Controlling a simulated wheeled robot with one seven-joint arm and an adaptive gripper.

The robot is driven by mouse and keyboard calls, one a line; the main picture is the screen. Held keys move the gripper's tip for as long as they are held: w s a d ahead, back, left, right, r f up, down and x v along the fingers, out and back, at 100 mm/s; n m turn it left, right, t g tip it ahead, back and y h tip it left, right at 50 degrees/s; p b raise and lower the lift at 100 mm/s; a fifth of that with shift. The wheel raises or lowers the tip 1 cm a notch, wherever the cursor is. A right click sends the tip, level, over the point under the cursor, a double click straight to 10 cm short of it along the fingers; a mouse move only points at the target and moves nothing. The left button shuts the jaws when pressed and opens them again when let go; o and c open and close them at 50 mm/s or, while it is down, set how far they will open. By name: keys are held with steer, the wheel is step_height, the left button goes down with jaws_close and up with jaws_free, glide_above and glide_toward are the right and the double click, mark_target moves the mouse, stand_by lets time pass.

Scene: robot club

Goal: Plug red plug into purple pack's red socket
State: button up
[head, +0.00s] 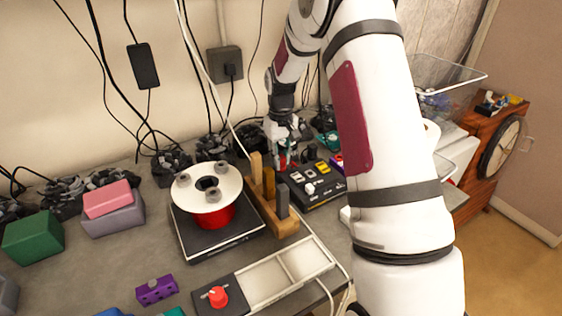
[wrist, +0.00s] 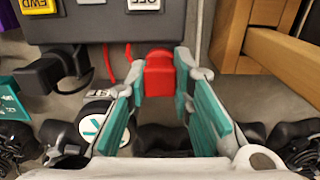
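A red plug (wrist: 159,76) sits between my gripper's (wrist: 160,85) teal-padded fingertips in the wrist view. The pads lie against both its sides, and it is close to the side of a black switch box (wrist: 95,60). Whether it is seated in that box cannot be told. In the head view my gripper (head: 284,160) points down at the box's back left corner, with red between the fingers. Another purple block (head: 157,290) lies at the front. No red socket is clearly visible.
A wooden rack (head: 275,218) stands left of the box, close to my gripper. A red spool (head: 208,217) sits on a black scale behind a grey tray (head: 290,272). A black plug (wrist: 55,72) is beside the red one. Black cables line the wall.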

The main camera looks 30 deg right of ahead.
jaws_close()
steer(key=shift+o, duration=1.3)
jaws_free()
jaws_close()
steer(key=shift+r, duration=1.3)
steer(key=shift+r+p, duration=0.55)
steer(key=shift+r, duration=1.05)
